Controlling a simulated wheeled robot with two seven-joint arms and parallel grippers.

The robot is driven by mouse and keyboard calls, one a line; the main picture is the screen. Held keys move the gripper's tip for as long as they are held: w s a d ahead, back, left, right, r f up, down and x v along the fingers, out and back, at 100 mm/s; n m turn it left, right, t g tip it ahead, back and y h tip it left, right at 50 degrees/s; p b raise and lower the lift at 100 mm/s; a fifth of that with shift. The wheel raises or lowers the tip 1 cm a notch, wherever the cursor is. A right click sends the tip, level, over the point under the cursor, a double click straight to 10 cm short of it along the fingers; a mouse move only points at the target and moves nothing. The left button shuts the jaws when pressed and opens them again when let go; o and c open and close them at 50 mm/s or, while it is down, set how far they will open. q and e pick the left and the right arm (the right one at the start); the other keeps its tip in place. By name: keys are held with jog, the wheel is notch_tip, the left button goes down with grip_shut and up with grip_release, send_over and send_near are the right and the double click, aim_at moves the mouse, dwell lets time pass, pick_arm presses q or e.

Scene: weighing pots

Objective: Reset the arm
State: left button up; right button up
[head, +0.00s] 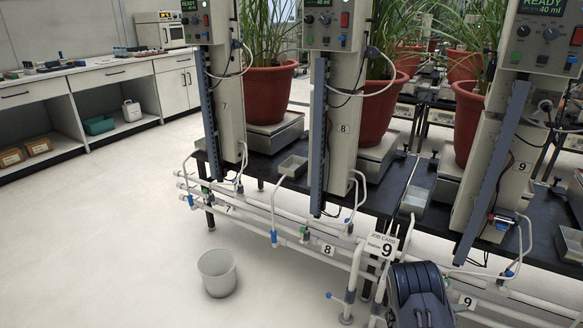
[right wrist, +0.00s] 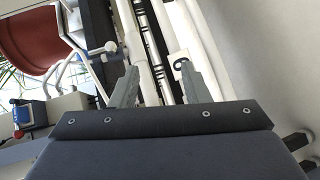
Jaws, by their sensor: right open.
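My right gripper (right wrist: 160,82) is open in the right wrist view. Its two grey fingers stand apart with nothing held between them, and white pipes lie beyond. In the head view the dark blue body of my right arm's end (head: 420,293) is at the bottom, right of centre. My left gripper is not in view.
White pipes (head: 300,236) with valves run along the front of the black bench. Columns 7 (head: 226,110), 8 (head: 343,130) and 9 (head: 497,175) stand there beside red plant pots (head: 270,92).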

jog(key=s+a+r+m+g+y, duration=0.3)
jog(key=s+r+m+g+y, duration=0.3)
jog(key=s+r, duration=0.75)
jog(key=s+a+r+n+t+y, duration=0.1)
jog(key=s+a+r+t+y, duration=0.25)
jog(key=s+a+r, duration=0.35)
jog(key=s+a+r+n+t+y, duration=0.1)
jog(key=s+a+r+t+y, duration=0.3)
jog(key=a, duration=0.6)
jog(key=s+a+r+n+t+y, duration=0.1)
jog(key=s+a+r+y, duration=0.2)
jog(key=s+a+y, duration=0.35)
notch_tip(320, 180, up, 33)
jog(key=a+h+p, duration=0.1)
jog(key=p, duration=3.1)
jog(key=shift+s+a+f, duration=0.2)
jog(key=shift+s+a, duration=0.05)
jog(key=shift+a, duration=0.15)
